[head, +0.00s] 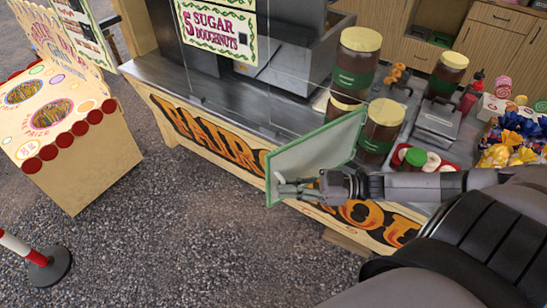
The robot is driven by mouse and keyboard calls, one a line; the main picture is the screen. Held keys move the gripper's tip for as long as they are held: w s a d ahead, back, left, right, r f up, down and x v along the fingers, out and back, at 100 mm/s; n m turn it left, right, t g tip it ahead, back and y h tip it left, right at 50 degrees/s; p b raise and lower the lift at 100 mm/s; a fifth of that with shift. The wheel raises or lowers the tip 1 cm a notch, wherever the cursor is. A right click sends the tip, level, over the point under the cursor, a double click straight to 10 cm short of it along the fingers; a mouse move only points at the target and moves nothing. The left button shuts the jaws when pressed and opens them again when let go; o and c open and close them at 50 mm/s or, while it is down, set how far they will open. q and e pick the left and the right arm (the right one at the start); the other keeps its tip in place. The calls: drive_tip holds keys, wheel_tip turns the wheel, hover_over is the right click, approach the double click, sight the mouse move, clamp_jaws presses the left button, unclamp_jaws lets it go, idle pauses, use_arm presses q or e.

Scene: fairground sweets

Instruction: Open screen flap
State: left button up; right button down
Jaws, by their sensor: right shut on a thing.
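The screen flap (318,148) is a clear panel with a pale green edge, in the middle of the head view. It stands at an angle at the front of the stall counter, its near edge out over the counter's front. My right gripper (288,188) is at the flap's lower left, shut on its near edge. The fingers partly cover the lower part of the panel. The clear screen (235,95) stands along the counter to the left of the flap. My left gripper is not in view.
Brown jars with yellow lids (354,68) stand close behind the flap. A red tray (432,160) and wrapped sweets (510,140) are at the right. A game stand (75,150) and a barrier post base (50,268) are at the left. Open gravel (190,230) lies in front.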

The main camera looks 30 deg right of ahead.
drive_tip(key=s+d+n+g+y, duration=0.1)
drive_tip(key=s+d+n+g, duration=0.1)
drive_tip(key=s, duration=0.5)
drive_tip(key=s+d+n+g+y, duration=0.1)
drive_tip(key=s+d+n+g, duration=0.1)
drive_tip(key=s+d+g, duration=0.2)
drive_tip(key=s, duration=0.3)
drive_tip(key=shift+s+n+g+y+p, duration=0.3)
drive_tip(key=shift+n+g+y+p, duration=0.05)
drive_tip(key=shift+n+g+y, duration=0.05)
drive_tip(key=shift+r, duration=0.15)
drive_tip(key=c, duration=2)
unclamp_jaws()
drive_tip(key=shift+o, duration=0.2)
drive_tip(key=shift+d, duration=0.2)
drive_tip(key=s+d, duration=0.2)
drive_tip(key=d, duration=0.9)
drive_tip(key=shift+d, duration=0.3)
